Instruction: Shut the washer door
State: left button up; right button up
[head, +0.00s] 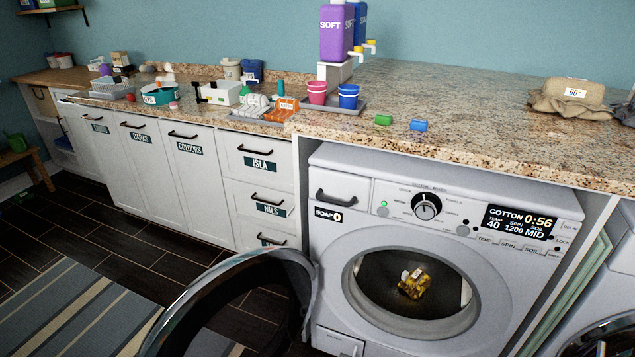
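The washer (330,238) stands under the granite counter on the right, with its round drum opening uncovered. A yellow-brown bundle (413,283) with a pale tag lies inside the drum. The washer door (297,262) is open, swung out to the left on its hinge side, and its lower part is cut off by the bottom edge of the view. The display (519,222) reads COTTON 0:56. Neither of my grippers is in view.
The counter (480,110) above holds purple and blue dispensers (338,35), cups (348,96) and a brown cloth pile (572,97). White cabinets (205,200) line the left. A striped rug (65,310) lies on the dark floor.

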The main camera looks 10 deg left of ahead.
aim_at(172, 335)
jog(key=j+z, duration=0.25)
jog(key=j, duration=0.45)
jog(key=k+j+z, duration=0.1)
jog(key=j+z, duration=0.2)
jog(key=j, duration=0.35)
jog(key=i+j+z, duration=0.1)
jog(key=j+z, duration=0.2)
jog(key=j, duration=0.25)
jog(key=j+z, duration=0.25)
jog(key=j, duration=0.3)
jog(key=j+z, duration=0.3)
jog(key=j, duration=0.25)
jog(key=k+j+z, duration=0.1)
jog(key=j+z, duration=0.2)
jog(key=j, duration=0.25)
jog(key=k+j+z, duration=0.15)
jog(key=j+z, duration=0.15)
jog(key=j, duration=0.25)
jog(key=k+j, duration=0.15)
jog(key=j, duration=0.15)
jog(key=k+j+z, duration=0.1)
jog(key=j, duration=0.2)
